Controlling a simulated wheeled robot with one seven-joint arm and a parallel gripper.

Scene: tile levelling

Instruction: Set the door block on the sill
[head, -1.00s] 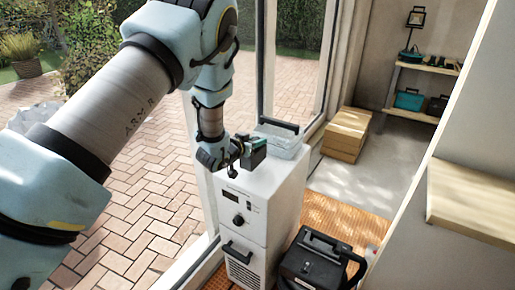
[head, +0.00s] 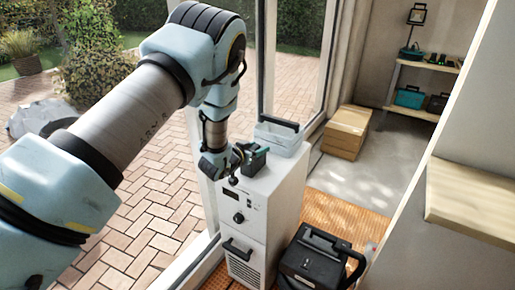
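My gripper (head: 246,162) is at the end of my arm, low over the top of a white cabinet (head: 262,208). A small dark green piece (head: 256,160) shows at its fingers. I cannot tell whether this is the door block or part of the gripper, or whether it touches the cabinet top. The fingers are too small to show if they are open or shut. The white door frame has a pale bottom edge (head: 192,262), which may be the sill, left of the cabinet. No other thing is clearly the door block.
A clear bin with a dark handle (head: 281,137) stands on the cabinet's back part. A black case (head: 312,262) stands on the floor to its right. A wooden shelf (head: 470,200) juts in at right. Brick paving (head: 150,215) outside is clear.

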